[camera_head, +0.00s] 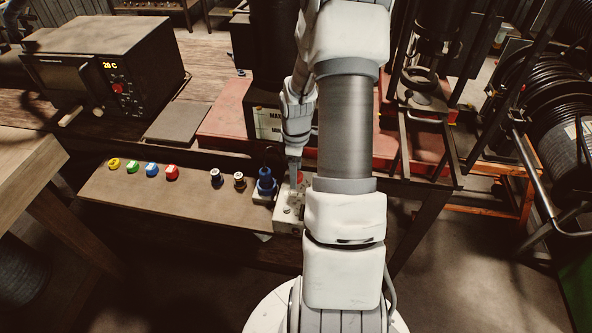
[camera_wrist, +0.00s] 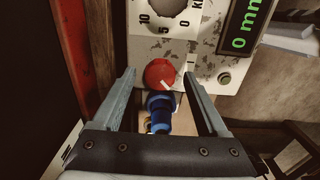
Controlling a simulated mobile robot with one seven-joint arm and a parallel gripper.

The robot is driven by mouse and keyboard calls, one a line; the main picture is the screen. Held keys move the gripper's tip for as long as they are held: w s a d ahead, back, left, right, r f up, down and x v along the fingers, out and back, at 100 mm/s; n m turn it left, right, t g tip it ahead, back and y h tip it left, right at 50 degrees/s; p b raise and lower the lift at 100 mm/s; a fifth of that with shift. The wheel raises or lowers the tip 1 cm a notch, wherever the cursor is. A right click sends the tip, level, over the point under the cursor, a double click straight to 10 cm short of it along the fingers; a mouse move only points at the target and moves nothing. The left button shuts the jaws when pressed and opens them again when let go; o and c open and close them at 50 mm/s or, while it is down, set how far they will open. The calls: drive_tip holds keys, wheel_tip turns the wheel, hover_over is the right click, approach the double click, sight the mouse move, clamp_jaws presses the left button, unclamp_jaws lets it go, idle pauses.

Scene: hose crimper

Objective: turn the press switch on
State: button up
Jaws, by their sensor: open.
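The press switch appears as a round red knob (camera_wrist: 158,73) with a short white line, on a worn pale control panel (camera_wrist: 204,50) in the wrist view. The white line slants toward the lower right. A small upright mark is printed up and right of the knob. My gripper (camera_wrist: 160,72) is open, one finger to each side of the knob, with gaps on both sides; I cannot tell how far its tips are from the panel. In the head view, the red knob (camera_head: 300,176) shows small beside my gripper (camera_head: 296,180), partly hidden by my arm.
A blue fitting (camera_wrist: 160,108) lies close below the knob. Several coloured pieces sit on the bench (camera_head: 135,192). An oven-like box (camera_head: 105,65) stands left; hose reels (camera_head: 560,110) stand right.

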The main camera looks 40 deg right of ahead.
drive_tip(key=shift+c, duration=0.3)
clamp_jaws()
drive_tip(key=shift+m, duration=0.4)
drive_tip(key=m+b, duration=0.2)
drive_tip(key=m, duration=0.2)
drive_tip(key=shift+f, duration=0.1)
drive_tip(key=m+b, duration=0.2)
drive_tip(key=m, duration=0.2)
drive_tip(key=m+b, duration=0.1)
drive_tip(key=m, duration=0.4)
drive_tip(key=shift+b, duration=0.3)
drive_tip(key=m, duration=0.4)
idle(0.3)
